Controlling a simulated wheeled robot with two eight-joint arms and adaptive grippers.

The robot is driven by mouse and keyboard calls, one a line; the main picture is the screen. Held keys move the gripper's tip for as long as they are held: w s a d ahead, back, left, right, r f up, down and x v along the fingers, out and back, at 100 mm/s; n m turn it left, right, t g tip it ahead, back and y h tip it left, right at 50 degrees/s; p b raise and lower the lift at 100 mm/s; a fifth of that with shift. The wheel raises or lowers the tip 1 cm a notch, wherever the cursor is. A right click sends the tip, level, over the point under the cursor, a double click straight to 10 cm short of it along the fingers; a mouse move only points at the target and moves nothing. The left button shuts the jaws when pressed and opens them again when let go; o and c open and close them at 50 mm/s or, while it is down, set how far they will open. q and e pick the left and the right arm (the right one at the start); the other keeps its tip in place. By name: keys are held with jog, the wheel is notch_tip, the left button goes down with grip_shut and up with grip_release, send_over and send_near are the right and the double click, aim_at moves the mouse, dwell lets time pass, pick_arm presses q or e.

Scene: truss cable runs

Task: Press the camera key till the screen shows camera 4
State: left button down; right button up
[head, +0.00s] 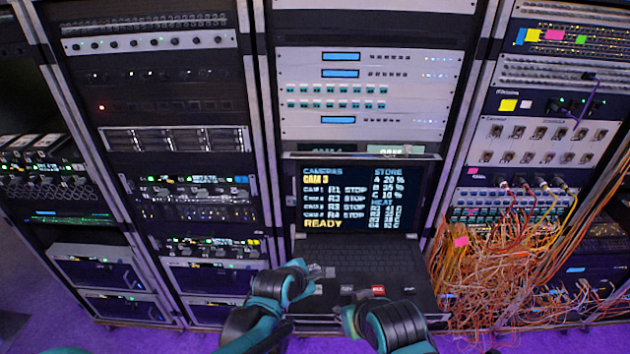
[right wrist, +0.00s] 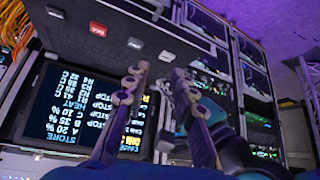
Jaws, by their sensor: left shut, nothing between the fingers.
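The screen (head: 355,200) is lit and shows CAM 3 in yellow near its top left, with READY at the bottom. It appears upside down in the right wrist view (right wrist: 75,105). Below it is a dark shelf with a row of small keys, one of them a red key (head: 378,290). My left gripper (head: 318,274) is shut and empty, over the left end of the key row; contact cannot be told. My right gripper (right wrist: 158,72) is open and empty near the keys. Its fingers are mostly hidden in the head view. The key labels are too small to read.
Tall equipment racks stand on both sides. A tangle of orange cables (head: 490,265) hangs at the right rack, close to the shelf. The screen stands upright behind the keys. A purple floor lies in front.

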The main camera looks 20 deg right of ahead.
grip_shut()
dwell(1.1)
